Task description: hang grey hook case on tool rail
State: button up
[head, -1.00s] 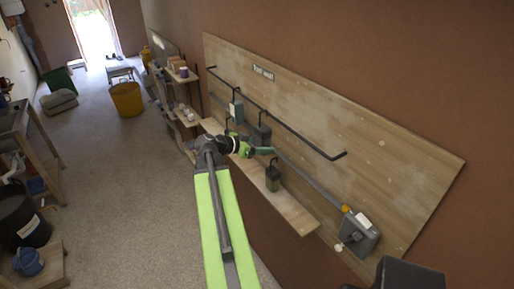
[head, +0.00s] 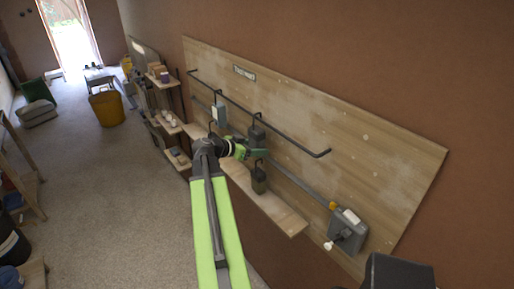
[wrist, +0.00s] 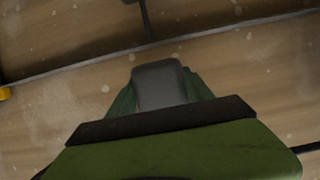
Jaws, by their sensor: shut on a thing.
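The grey hook case (head: 257,135) is dark grey with a thin black hook on top. My gripper (head: 246,151) is shut on it; its grey body (wrist: 160,84) shows between the green fingers in the wrist view. In the head view its hook overlaps the black tool rail (head: 290,134); I cannot tell whether the hook bears on the rail. The rail runs along a wooden wall board. The lower part of the held case is partly hidden by my fingers.
A pale blue-grey case (head: 219,112) hangs farther left on the rail. A grey conduit (head: 300,184) runs below the rail to a grey box (head: 347,235).

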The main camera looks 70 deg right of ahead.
jog(key=o, duration=1.8)
jog(key=shift+o, duration=0.2)
jog(key=p+v, duration=0.6)
jog(key=v, duration=1.1)
jog(key=shift+a+p, duration=0.2)
jog(key=shift+p, duration=0.15)
jog(key=shift+w, duration=0.15)
